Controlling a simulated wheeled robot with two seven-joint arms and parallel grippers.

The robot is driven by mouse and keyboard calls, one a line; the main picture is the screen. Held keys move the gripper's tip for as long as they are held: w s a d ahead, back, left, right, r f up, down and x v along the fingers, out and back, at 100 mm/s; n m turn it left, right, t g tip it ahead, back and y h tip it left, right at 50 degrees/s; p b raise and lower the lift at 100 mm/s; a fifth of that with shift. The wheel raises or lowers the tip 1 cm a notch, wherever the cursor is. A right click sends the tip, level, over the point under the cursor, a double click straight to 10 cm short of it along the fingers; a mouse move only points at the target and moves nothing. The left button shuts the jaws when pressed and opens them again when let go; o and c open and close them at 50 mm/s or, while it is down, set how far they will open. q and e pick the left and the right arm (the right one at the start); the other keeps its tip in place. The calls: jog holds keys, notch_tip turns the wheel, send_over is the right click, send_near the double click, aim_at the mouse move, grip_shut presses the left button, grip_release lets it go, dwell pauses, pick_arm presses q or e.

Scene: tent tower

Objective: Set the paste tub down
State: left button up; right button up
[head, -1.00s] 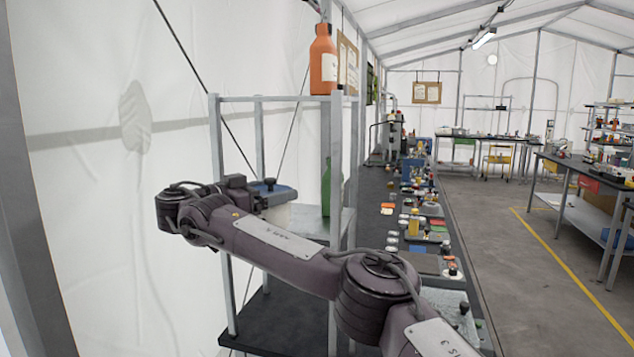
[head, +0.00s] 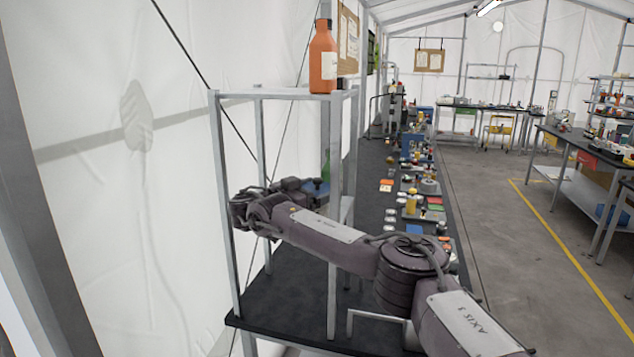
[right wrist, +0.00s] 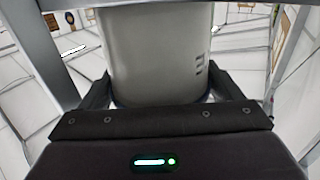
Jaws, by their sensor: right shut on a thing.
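The paste tub is a pale grey-white cylinder (right wrist: 158,50) in the right wrist view, with dark marks on its side and a blue edge close to the palm. In the head view its blue top (head: 318,187) shows at the rack, and most of its body is hidden behind my arm. My right gripper (head: 304,187) is shut on the tub; in the right wrist view its two dark fingers (right wrist: 162,92) flank the tub. I cannot tell whether the tub touches a surface. My left gripper is not in view.
A grey metal rack (head: 285,93) stands on a dark bench (head: 265,310). An orange bottle (head: 322,62) is on its top and a green bottle (head: 326,165) stands behind the tub. A long bench (head: 372,190) with many small items runs back on the right.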

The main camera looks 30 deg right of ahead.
jog(key=shift+a, duration=0.15)
jog(key=o, duration=0.9)
jog(key=shift+s+a+b, duration=0.25)
jog(key=shift+a+b, duration=0.6)
jog(key=shift+a, duration=1.15)
jog(key=shift+s+a+b, duration=0.25)
jog(key=shift+a+b, duration=0.65)
jog(key=shift+a, duration=1.05)
jog(key=shift+s+a+b, duration=0.25)
jog(key=shift+a+b, duration=0.6)
jog(key=shift+a, duration=1.15)
